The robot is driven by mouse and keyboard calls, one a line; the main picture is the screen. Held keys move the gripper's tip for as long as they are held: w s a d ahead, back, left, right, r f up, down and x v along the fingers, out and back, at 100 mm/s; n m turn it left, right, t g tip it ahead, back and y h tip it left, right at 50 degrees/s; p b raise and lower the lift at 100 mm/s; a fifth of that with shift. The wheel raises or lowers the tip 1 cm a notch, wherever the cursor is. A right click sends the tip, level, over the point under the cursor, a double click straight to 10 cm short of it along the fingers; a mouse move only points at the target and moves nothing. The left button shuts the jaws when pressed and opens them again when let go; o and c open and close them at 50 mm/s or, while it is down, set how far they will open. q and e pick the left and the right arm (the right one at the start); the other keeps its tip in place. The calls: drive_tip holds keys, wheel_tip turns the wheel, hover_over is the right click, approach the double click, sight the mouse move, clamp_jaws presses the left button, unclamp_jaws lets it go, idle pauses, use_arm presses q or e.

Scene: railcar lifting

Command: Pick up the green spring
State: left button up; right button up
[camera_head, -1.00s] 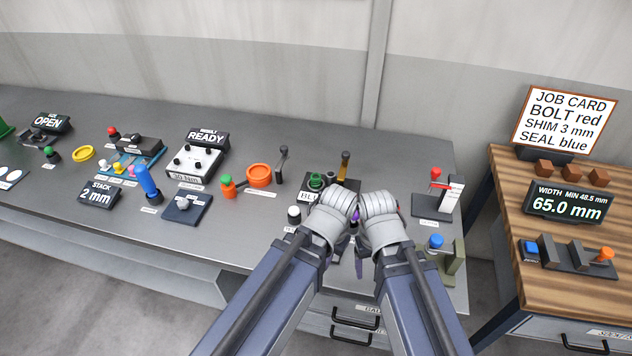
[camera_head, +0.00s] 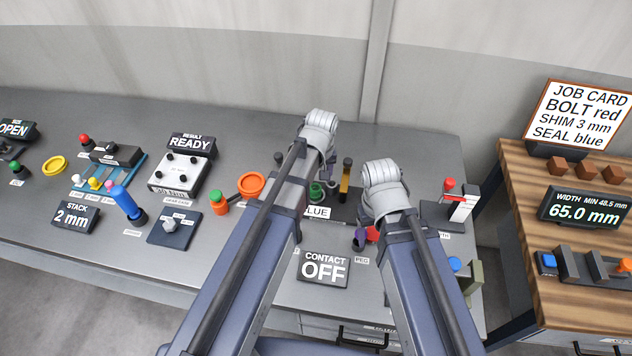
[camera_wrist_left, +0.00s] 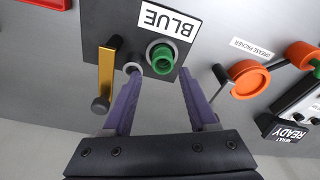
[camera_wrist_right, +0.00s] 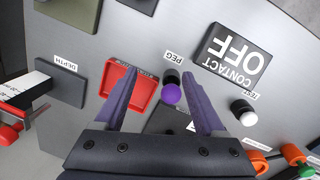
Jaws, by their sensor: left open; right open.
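The green spring (camera_head: 316,191) stands on a dark plate labelled BLUE at the middle of the grey bench, partly beside my left arm. In the left wrist view the green spring (camera_wrist_left: 162,59) shows as an upright green ring, just beyond and between the tips of my left gripper (camera_wrist_left: 159,78). That gripper is open and empty. My right gripper (camera_wrist_right: 160,78) is open and empty above the bench, near a purple-topped peg (camera_wrist_right: 172,95) and a red tray (camera_wrist_right: 119,93).
A yellow-brown lever (camera_wrist_left: 106,75) stands beside the spring on the same plate. An orange grease packer (camera_wrist_left: 248,79) is to its right in the left wrist view. The CONTACT OFF display (camera_head: 323,269) sits near the bench front. A wooden table (camera_head: 590,290) stands at right.

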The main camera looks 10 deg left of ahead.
sight(316, 187)
use_arm(q)
drive_tip(key=shift+f+b, duration=0.45)
drive_tip(key=shift+b, duration=0.1)
drive_tip(key=shift+w+a+f+b, duration=0.1)
drive_tip(key=shift+w+f+b, duration=0.05)
drive_tip(key=shift+f+b, duration=0.65)
use_arm(e)
drive_tip(key=shift+f, duration=1.3)
use_arm(q)
drive_tip(key=shift+f, duration=0.1)
drive_tip(key=f+b, duration=0.3)
drive_tip(key=w+f+b, duration=0.1)
drive_tip(key=f+b, duration=0.1)
drive_tip(key=shift+a, duration=0.4)
use_arm(e)
wheel_tip(316, 187, down, 5)
drive_tip(key=shift+f, duration=0.1)
use_arm(q)
drive_tip(key=shift+r, duration=0.1)
clamp_jaws()
